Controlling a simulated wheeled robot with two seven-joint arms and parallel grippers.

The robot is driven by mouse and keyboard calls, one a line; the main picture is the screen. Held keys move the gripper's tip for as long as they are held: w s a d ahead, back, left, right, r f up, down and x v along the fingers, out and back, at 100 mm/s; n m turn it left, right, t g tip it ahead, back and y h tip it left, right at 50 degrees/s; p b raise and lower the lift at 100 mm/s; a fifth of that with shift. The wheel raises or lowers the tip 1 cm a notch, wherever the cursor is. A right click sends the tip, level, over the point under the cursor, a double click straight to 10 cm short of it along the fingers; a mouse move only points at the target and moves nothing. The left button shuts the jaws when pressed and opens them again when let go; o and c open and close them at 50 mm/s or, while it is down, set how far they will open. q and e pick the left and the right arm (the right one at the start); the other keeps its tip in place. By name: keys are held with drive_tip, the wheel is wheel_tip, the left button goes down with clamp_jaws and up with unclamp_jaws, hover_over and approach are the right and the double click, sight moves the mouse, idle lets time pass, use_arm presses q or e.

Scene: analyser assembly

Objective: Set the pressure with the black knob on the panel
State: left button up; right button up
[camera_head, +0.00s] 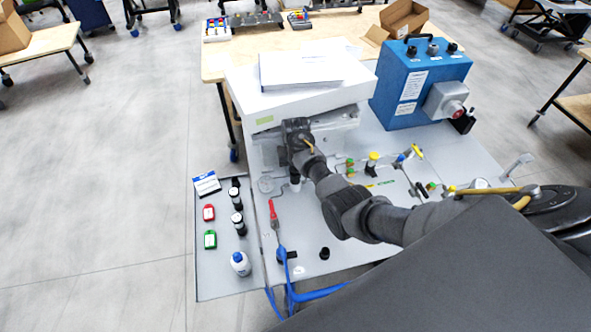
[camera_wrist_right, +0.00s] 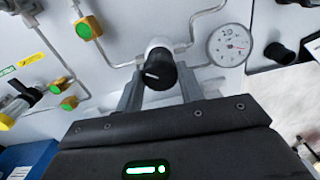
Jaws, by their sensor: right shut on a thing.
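The black knob (camera_wrist_right: 161,68) with a white pointer line sits on a pale collar on the light panel (camera_wrist_right: 120,45). A round pressure gauge (camera_wrist_right: 229,45) is just beside it, with piping running around both. My right gripper (camera_wrist_right: 160,92) is shut on the knob, one grey finger on each side. In the head view the knob (camera_head: 295,180) shows under my right gripper (camera_head: 296,165), close to the gauge (camera_head: 266,184); the fingertips are hard to make out there. The gauge needle is too small to read. My left gripper is not in view.
Yellow and green valves (camera_head: 372,160) stand right of the gripper. A white housing (camera_head: 290,95) rises behind it and a blue box (camera_head: 420,85) at back right. A red-handled lever (camera_head: 273,215) with blue hose is in front. Bottles (camera_head: 238,224) stand on the left side tray (camera_head: 215,280).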

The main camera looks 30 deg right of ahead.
drive_tip(key=shift+m, duration=1.1)
drive_tip(key=o, duration=1)
drive_tip(key=shift+w+r, duration=0.1)
drive_tip(key=shift+r, duration=0.45)
wheel_tip(320, 180, up, 10)
drive_tip(key=shift+f+b, duration=0.1)
drive_tip(key=shift+b, duration=1)
